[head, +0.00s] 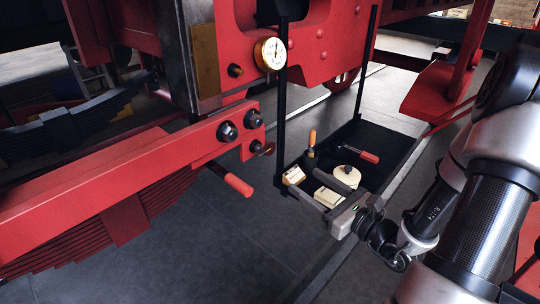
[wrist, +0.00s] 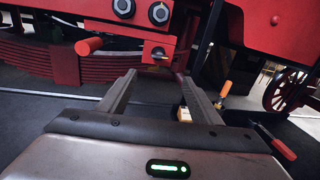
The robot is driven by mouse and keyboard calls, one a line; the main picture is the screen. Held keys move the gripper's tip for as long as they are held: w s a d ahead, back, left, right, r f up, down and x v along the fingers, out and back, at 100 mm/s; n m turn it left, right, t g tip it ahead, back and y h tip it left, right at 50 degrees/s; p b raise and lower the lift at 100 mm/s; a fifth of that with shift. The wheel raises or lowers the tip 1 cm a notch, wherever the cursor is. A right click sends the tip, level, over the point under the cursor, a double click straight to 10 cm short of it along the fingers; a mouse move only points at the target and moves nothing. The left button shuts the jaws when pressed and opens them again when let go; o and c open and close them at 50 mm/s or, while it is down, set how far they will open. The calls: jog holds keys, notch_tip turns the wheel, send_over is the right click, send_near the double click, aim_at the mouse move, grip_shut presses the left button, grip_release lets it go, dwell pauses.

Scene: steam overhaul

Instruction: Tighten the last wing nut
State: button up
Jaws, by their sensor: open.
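The wing nut (head: 263,149) is a small brownish piece at the end of the red beam, below two dark round nuts. In the wrist view the wing nut (wrist: 159,53) shows on a red plate, just above and beyond the gap between my fingertips. My gripper (head: 314,188) is open and empty, over the near side of the black tray and right of and below the wing nut in the head view. In the wrist view both fingers of my gripper (wrist: 156,76) point forward, apart from the nut. The nut's exact turn is too small to tell.
The black tray (head: 398,140) hangs on dark uprights and holds an orange-handled tool (head: 312,140), a red-handled tool (head: 368,156), a round cream item (head: 345,176) and small boxes. A red rod (head: 238,184) sticks out below the red beam (head: 100,178). A gauge (head: 270,54) is above.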

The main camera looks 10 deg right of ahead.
aim_at(265, 152)
jog(key=p+x, duration=0.1)
jog(key=x, duration=1.5)
jog(key=shift+w+a, duration=0.2)
jog(key=shift+w, duration=0.1)
jog(key=c, duration=1)
jog(key=shift+r+p, duration=0.2)
jog(key=shift+p, duration=0.4)
jog(key=shift+c, duration=0.2)
jog(key=shift+f+m, duration=0.15)
jog(key=shift+m, duration=0.25)
